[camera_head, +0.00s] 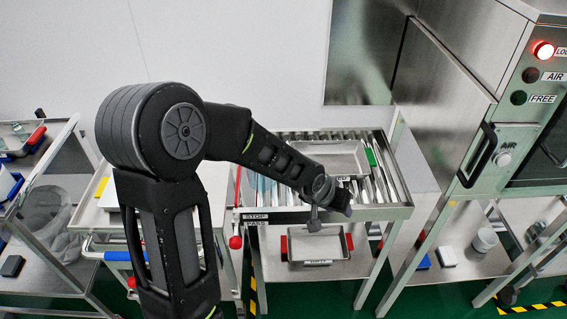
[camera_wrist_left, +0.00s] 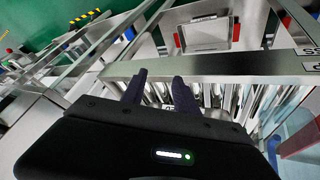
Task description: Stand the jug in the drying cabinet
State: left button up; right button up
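My left arm spans the middle of the head view. Its gripper (camera_head: 328,205) is over the front edge of the roller table. In the left wrist view the two dark fingers (camera_wrist_left: 160,90) stand apart with nothing visible between them. A steel cabinet (camera_head: 455,85) at the right has a handled door marked AIR and lamps marked LOCK, AIR and FREE; the top lamp glows red. I cannot tell if it is the drying cabinet. I cannot pick out a jug for certain; a small whitish round vessel (camera_head: 485,239) stands on the lower right shelf. My right gripper is not in view.
The roller table (camera_head: 395,212) carries a steel tray (camera_head: 335,158). A red-handled tray (camera_head: 318,246) sits on the shelf below. A red-knobbed lever (camera_head: 235,242) stands at the table's left front.

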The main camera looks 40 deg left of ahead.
pick_arm(q)
jog(key=s+d+f+g+h, duration=0.1)
jog(key=s+d+f, duration=0.4)
jog(key=f, duration=0.3)
jog(key=s+d+f+g, duration=0.1)
jog(key=s+d+f, duration=0.35)
jog(key=f, duration=0.25)
jog(key=s+d+f+g, duration=0.1)
jog(key=s+d+f, duration=0.1)
jog(key=s+f, duration=0.2)
jog(key=s+d+f+g+h, duration=0.1)
jog(key=s+d+f+g, duration=0.1)
jog(key=s, duration=0.8)
notch_tip(320, 180, down, 2)
jog(key=shift+s+d+f+g, duration=0.2)
jog(key=shift+s+d+g, duration=0.15)
jog(key=shift+d, duration=0.25)
